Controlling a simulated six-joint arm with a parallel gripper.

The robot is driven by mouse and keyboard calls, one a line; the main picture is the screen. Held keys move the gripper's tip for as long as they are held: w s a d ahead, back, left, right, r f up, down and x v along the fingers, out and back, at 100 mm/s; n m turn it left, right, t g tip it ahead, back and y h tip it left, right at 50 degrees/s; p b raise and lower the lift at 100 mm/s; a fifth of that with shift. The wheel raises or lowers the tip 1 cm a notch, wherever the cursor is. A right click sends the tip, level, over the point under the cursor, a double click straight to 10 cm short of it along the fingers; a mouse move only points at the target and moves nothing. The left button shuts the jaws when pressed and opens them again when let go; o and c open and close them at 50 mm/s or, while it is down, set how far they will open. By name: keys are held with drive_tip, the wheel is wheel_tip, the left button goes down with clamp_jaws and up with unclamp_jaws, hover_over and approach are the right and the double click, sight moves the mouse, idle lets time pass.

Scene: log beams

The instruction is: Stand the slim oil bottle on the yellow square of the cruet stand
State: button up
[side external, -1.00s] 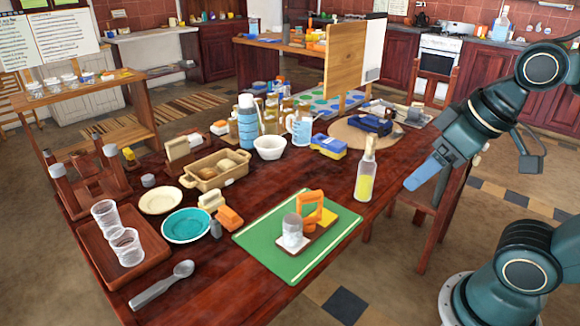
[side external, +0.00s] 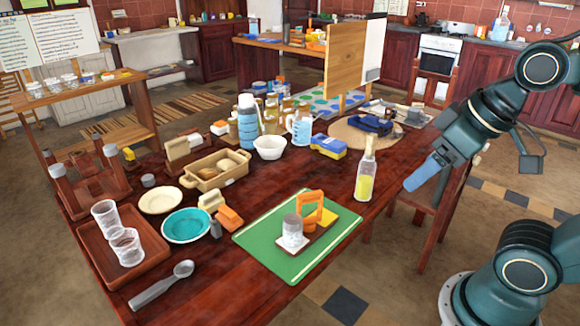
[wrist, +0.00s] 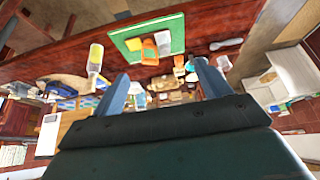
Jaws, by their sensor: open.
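The slim oil bottle (side external: 365,172), clear with yellow oil and a pale top, stands upright on the right part of the table. In the wrist view the bottle (wrist: 95,62) is at the upper left. The cruet stand (side external: 308,238) is a small brown base on a green mat, with an orange handle (side external: 310,207), a grey-and-white shaker on its near left side and a yellow square (side external: 327,217) on its right side. The yellow square (wrist: 133,44) also shows in the wrist view. My gripper (side external: 410,186) is open and empty, off the table's right edge, apart from the bottle.
The green mat (side external: 272,248) lies at the table's front right. A teal plate (side external: 186,226) is left of the mat. Bare wood surrounds the oil bottle.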

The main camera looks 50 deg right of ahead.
sight(370, 170)
drive_tip(key=w+d+f+t, duration=0.1)
drive_tip(key=w+t, duration=0.1)
drive_tip(key=w, duration=0.7)
drive_tip(key=w+f+t, duration=0.2)
drive_tip(key=w, duration=0.7)
drive_tip(key=w+d+f+t, duration=0.2)
drive_tip(key=w+d+f, duration=0.1)
drive_tip(key=w, duration=0.3)
drive_tip(key=w+d+f+t, duration=0.1)
drive_tip(key=w+d+f, duration=0.2)
drive_tip(key=w, duration=0.3)
drive_tip(key=s+d+f+m+h, duration=0.2)
drive_tip(key=d+f+m+h, duration=0.1)
drive_tip(key=d+f, duration=0.3)
drive_tip(key=s+d+f+m+h, duration=0.3)
drive_tip(key=d+f+h, duration=0.2)
drive_tip(key=d+f, duration=0.1)
drive_tip(key=s+d+f+m+h, duration=0.2)
drive_tip(key=d+f+m+h, duration=0.1)
drive_tip(key=d+f, duration=0.3)
drive_tip(key=shift+s+d+h, duration=0.2)
drive_tip(key=shift+d+h, duration=0.2)
drive_tip(key=shift+d, duration=0.2)
drive_tip(key=shift+s+d+h, duration=0.15)
drive_tip(key=shift+d+h, duration=0.25)
drive_tip(key=shift+d, duration=0.15)
drive_tip(key=shift+s+d+f+h, duration=0.15)
drive_tip(key=shift+s+d+h, duration=0.15)
drive_tip(key=shift+s, duration=0.15)
drive_tip(key=shift+w+d, duration=0.45)
